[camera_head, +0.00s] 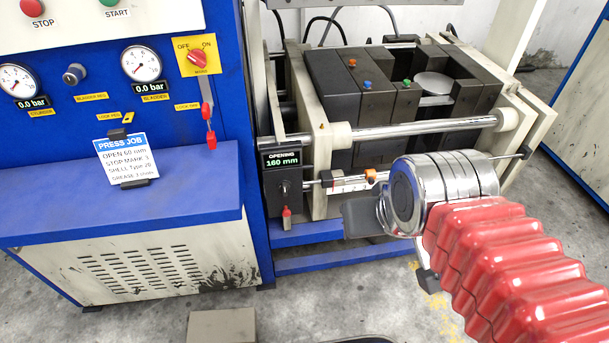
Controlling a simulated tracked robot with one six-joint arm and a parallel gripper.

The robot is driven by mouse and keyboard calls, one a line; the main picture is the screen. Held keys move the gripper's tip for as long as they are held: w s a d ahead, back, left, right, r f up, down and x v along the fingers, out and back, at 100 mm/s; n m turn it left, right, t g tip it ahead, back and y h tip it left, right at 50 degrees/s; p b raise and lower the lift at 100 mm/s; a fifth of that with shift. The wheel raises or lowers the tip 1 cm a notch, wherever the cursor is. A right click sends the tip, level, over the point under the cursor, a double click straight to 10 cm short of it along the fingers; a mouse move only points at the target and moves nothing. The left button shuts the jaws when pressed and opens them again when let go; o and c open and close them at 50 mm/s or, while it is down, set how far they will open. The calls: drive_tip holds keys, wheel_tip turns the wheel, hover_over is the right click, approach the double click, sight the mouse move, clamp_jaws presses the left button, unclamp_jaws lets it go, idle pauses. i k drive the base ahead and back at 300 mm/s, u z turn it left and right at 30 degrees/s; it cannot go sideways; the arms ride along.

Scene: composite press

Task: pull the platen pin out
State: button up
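A small red-tipped pin (287,212) shows on the front of the dark block under the green "OPENING 160 mm" display (282,159). It looks like the platen pin, but no label on it can be read. My gripper (364,217) is right of that pin and apart from it, below the scale rod. A grey finger plate points left from my chrome wrist. A dark-ended part hangs lower right of the wrist. I cannot tell how far apart the fingers are. Nothing is visibly held.
The press with dark platen blocks (365,112) stands behind my wrist. A chrome guide rod (420,128) and a scale rod with an orange marker (345,182) run across its front. The blue control cabinet (130,195) is on the left. Grey floor is open below the press.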

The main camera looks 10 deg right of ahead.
sight(287, 212)
drive_tip(key=u, duration=0.25)
drive_tip(key=k, duration=0.7)
drive_tip(key=u, duration=0.6)
drive_tip(key=k, duration=0.65)
drive_tip(key=u, duration=0.45)
drive_tip(key=i, duration=1.8)
drive_tip(key=z, duration=0.75)
